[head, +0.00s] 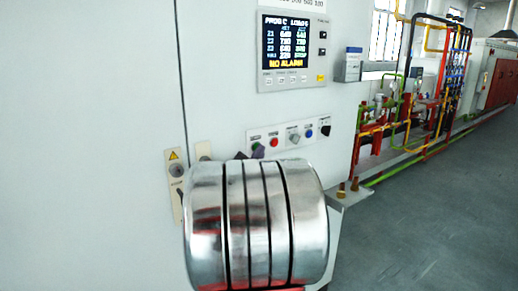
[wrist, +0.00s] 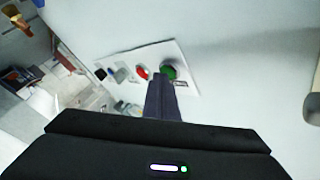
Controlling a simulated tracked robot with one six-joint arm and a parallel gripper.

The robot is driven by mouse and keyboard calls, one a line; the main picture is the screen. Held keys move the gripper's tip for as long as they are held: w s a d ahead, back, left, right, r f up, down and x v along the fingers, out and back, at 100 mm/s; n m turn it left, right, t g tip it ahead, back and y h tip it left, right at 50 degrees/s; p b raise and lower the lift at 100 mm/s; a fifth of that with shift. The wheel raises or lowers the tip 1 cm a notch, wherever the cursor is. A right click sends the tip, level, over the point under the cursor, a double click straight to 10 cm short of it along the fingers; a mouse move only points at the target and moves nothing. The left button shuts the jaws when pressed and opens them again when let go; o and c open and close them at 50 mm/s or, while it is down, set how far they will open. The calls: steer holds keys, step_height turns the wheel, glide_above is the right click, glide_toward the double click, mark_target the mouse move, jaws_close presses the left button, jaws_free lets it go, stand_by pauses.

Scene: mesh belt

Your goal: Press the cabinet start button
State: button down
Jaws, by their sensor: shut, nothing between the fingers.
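The cabinet's button panel (head: 289,138) is a pale strip on the white cabinet front, below the display. The green start button (wrist: 169,71) is at its end in the wrist view, beside a red button (wrist: 142,72). My gripper (wrist: 161,78) is shut and empty, its dark fingertips overlapping the lower left edge of the green button in that view. I cannot tell whether they touch it. In the head view my gripper (head: 257,152) shows just above my shiny arm link, in front of the panel's left end. It mostly hides the green button there.
A display (head: 292,52) reading NO ALARM is above the panel. A key-switch plate (head: 176,185) is left of my arm. A small shelf (head: 351,194) with brass fittings juts out at right. Coloured pipework (head: 410,110) stands behind, with open floor (head: 430,220) at right.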

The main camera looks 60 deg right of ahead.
stand_by(0.4)
steer(key=shift+s+a, duration=0.45)
steer(key=shift+s, duration=0.3)
steer(key=shift+s, duration=0.1)
steer(key=s, duration=0.1)
steer(key=s+a, duration=0.1)
steer(key=s, duration=0.1)
steer(key=s+a, duration=0.1)
steer(key=shift+s+a, duration=0.1)
steer(key=shift+s, duration=0.05)
stand_by(0.4)
stand_by(0.6)
